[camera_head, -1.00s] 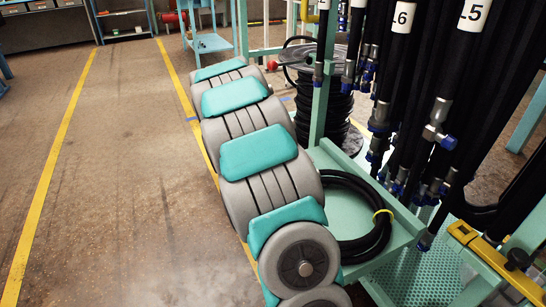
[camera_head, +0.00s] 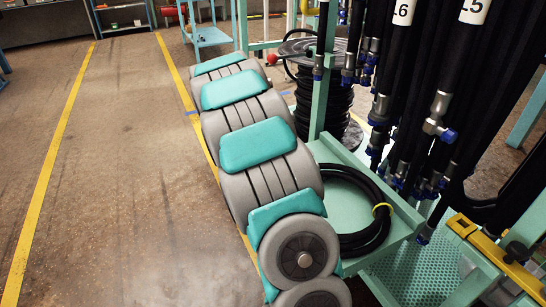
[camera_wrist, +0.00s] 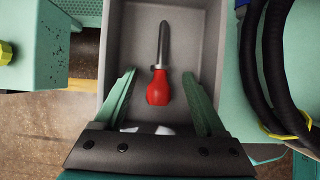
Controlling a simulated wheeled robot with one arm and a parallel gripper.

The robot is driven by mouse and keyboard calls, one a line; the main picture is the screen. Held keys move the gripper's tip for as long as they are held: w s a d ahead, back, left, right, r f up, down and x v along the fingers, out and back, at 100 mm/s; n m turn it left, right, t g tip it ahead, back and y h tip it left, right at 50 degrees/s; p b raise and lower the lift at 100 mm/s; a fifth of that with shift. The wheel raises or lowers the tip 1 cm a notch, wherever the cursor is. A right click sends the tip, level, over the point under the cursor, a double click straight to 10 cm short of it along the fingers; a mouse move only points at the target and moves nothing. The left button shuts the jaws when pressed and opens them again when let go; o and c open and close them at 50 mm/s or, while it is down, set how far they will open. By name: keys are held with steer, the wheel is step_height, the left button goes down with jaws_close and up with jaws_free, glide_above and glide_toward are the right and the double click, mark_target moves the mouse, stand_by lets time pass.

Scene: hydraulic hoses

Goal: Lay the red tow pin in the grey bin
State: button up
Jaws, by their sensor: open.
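The red tow pin (camera_wrist: 160,88) has a red grip, a metal collar and a steel shaft. In the wrist view it lies inside the grey bin (camera_wrist: 207,40), its shaft pointing to the top of the picture. My gripper (camera_wrist: 159,74) is open, one finger on each side of the pin's grip, with gaps between fingers and pin. The fingers reach in over the bin. The bin's lower part is hidden behind my gripper. The head view does not show the pin, bin or fingers clearly.
Black coiled hose with a yellow tie (camera_head: 381,208) lies on a green shelf (camera_head: 330,152); hose also shows right of the bin (camera_wrist: 272,65). Hanging hoses (camera_head: 410,80) crowd the right. A hose reel (camera_head: 325,105) stands behind. Floor at left is clear.

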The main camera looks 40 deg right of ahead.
steer(key=shift+r, duration=0.1)
steer(key=s+v, duration=0.1)
steer(key=v, duration=0.6)
steer(key=shift+w+a+r+b, duration=0.15)
steer(key=shift+w+r+b, duration=0.15)
steer(key=shift+w, duration=0.25)
steer(key=s+a+f+m+y, duration=0.1)
steer(key=s+a+m, duration=0.6)
steer(key=s+a, duration=0.7)
steer(key=s+a+f+m+y, duration=0.1)
steer(key=s+a+m+y, duration=0.3)
steer(key=s+a+m, duration=0.4)
steer(key=s+a, duration=0.6)
steer(key=s, duration=0.7)
steer(key=shift+s+a+y, duration=0.2)
steer(key=shift+y, duration=0.1)
